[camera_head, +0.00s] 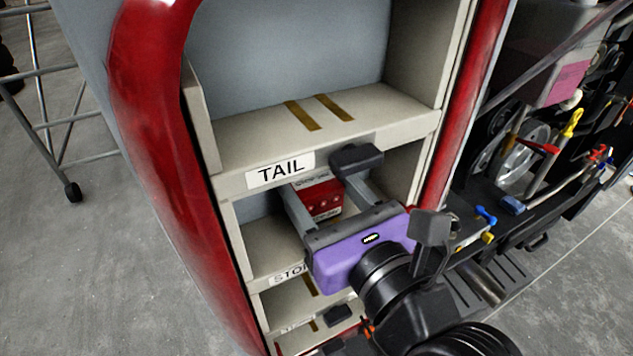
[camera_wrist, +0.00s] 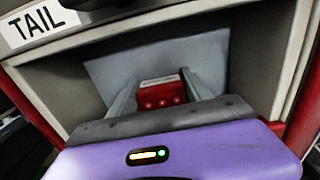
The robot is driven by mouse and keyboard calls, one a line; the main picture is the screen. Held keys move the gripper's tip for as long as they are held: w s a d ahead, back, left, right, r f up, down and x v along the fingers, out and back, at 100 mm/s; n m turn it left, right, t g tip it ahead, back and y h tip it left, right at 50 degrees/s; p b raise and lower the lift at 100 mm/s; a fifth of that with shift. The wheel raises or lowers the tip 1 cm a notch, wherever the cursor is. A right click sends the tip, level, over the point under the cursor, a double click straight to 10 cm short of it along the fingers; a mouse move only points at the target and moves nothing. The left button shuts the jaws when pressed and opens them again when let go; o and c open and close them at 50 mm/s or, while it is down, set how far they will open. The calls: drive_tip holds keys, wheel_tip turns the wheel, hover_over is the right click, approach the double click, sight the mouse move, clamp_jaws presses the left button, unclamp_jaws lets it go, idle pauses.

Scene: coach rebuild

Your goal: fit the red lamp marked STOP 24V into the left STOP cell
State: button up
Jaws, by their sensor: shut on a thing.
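The red lamp (camera_head: 320,198) is held between the two fingers of my gripper (camera_head: 328,196), inside the cell under the TAIL shelf. It also shows in the wrist view (camera_wrist: 160,93), with a pale label strip along its top; the print is too small to read. My gripper in the wrist view (camera_wrist: 160,95) is shut on the lamp, one finger on each side. The STOP cell (camera_head: 262,250) has its STOP label (camera_head: 287,275) on the shelf edge below, partly covered by my purple gripper body. Whether the lamp touches the cell floor or back is hidden.
The TAIL shelf (camera_head: 378,112) lies just above my gripper, with two brown strips on it and an empty cell over it. A lower cell (camera_head: 285,300) is below. Red curved side panels flank the cells. A tool-laden bench (camera_head: 540,150) stands at right.

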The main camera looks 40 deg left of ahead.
drive_tip(key=o, duration=1.5)
drive_tip(key=shift+f, duration=0.15)
drive_tip(key=shift+d+r, duration=0.1)
drive_tip(key=shift+r, duration=0.1)
drive_tip(key=b+v, duration=0.1)
drive_tip(key=v, duration=1)
drive_tip(key=shift+s+d, duration=0.15)
drive_tip(key=shift+d, duration=0.25)
drive_tip(key=shift+f, duration=0.1)
